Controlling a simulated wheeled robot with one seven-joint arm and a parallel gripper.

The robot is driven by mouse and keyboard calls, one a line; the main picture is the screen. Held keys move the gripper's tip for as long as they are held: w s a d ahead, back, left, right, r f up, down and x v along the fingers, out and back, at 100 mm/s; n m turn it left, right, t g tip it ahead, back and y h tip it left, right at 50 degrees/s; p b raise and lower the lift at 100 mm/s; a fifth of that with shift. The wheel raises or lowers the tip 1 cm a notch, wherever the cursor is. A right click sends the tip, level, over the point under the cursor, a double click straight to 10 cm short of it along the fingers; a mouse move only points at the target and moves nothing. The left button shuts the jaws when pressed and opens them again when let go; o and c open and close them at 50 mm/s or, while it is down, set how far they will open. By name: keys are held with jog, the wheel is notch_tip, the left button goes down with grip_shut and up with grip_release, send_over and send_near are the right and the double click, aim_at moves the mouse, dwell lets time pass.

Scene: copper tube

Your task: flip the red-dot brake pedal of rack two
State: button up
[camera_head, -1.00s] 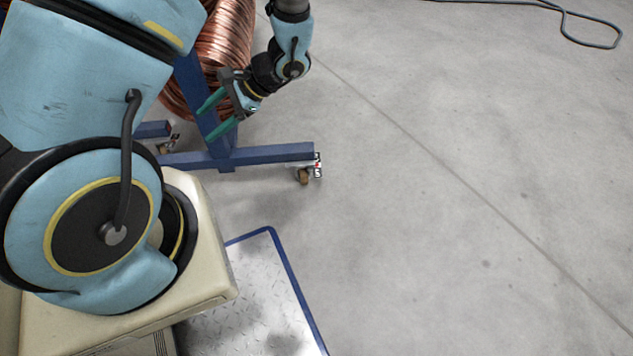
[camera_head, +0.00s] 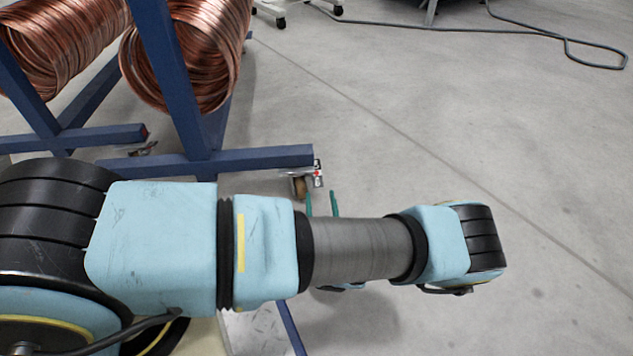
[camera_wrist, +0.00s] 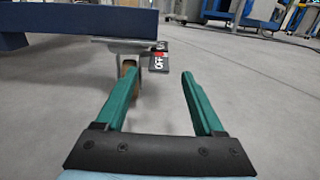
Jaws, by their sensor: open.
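In the wrist view my gripper (camera_wrist: 159,75) is open and empty. The pedal shows between and ahead of the fingertips; contact is not visible.
The blue rack foot (camera_head: 250,158) runs left from the caster, under a copper coil (camera_head: 190,50). Another coil (camera_head: 70,40) and a second foot (camera_head: 105,137) are further left. A cable (camera_head: 520,30) lies far off.

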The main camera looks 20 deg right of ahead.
aim_at(316, 174)
jog(key=b+x, duration=0.4)
jog(key=x, duration=0.5)
jog(key=shift+w, duration=0.2)
jog(key=shift+w+d+r, duration=0.1)
jog(key=shift+w+d, duration=0.1)
jog(key=shift+w, duration=0.2)
grip_shut()
